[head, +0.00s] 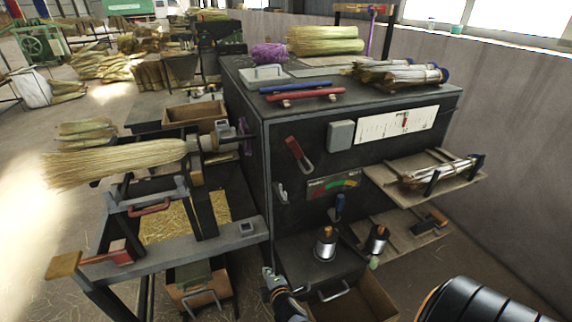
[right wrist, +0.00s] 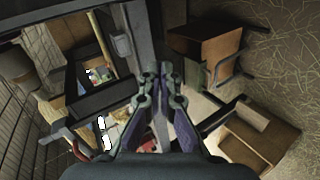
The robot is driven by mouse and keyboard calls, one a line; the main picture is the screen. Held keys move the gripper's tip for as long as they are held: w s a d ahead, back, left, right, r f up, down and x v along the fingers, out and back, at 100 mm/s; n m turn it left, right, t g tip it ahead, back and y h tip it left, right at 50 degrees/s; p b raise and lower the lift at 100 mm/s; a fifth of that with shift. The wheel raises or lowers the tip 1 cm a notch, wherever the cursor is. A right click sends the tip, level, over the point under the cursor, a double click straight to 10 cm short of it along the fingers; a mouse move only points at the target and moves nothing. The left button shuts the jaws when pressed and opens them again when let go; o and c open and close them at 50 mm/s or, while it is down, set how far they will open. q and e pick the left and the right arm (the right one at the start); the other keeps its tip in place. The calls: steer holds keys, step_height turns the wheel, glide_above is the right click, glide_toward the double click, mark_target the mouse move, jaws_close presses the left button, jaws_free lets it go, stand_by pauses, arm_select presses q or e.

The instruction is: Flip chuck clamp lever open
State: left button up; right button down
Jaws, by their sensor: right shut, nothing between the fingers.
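A straw broom head (head: 120,163) is held sideways with its bound end at the chuck (head: 208,143), left of the dark cabinet. A purple part (head: 246,138) stands upright beside the chuck. A lever with a red handle (head: 294,148) is tilted on the cabinet's front panel. I cannot tell which of these is the clamp lever. My right gripper (head: 270,280) is low in front of the cabinet, well below the chuck and apart from both parts. In the right wrist view its fingers (right wrist: 164,88) are shut and empty. My left gripper is not in view.
The grey frame (head: 190,244) with a red clamp handle (head: 149,207) juts out left of my right gripper. Wooden shelves (head: 466,181) stick out at the right.

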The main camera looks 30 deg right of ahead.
mark_target(298, 154)
steer(key=d+r+n+t+h+b, duration=0.1)
steer(key=d+r+n+t+h, duration=0.15)
steer(key=r, duration=1.35)
steer(key=d+r+n+t+h+b, duration=0.1)
steer(key=d+r+n+t+h, duration=0.2)
steer(key=r, duration=1.4)
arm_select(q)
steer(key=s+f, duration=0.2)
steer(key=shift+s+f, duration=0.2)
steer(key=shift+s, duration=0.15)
arm_select(e)
steer(key=w+d+r, duration=0.2)
steer(key=w+d, duration=0.6)
steer(key=shift+w+d+r+m, duration=0.25)
steer(key=shift+w+r+m, duration=0.1)
steer(key=shift+m, duration=0.1)
steer(key=shift+h, duration=0.25)
arm_select(q)
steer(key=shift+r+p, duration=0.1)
steer(key=shift+p, duration=0.2)
arm_select(e)
steer(key=shift+w, duration=0.1)
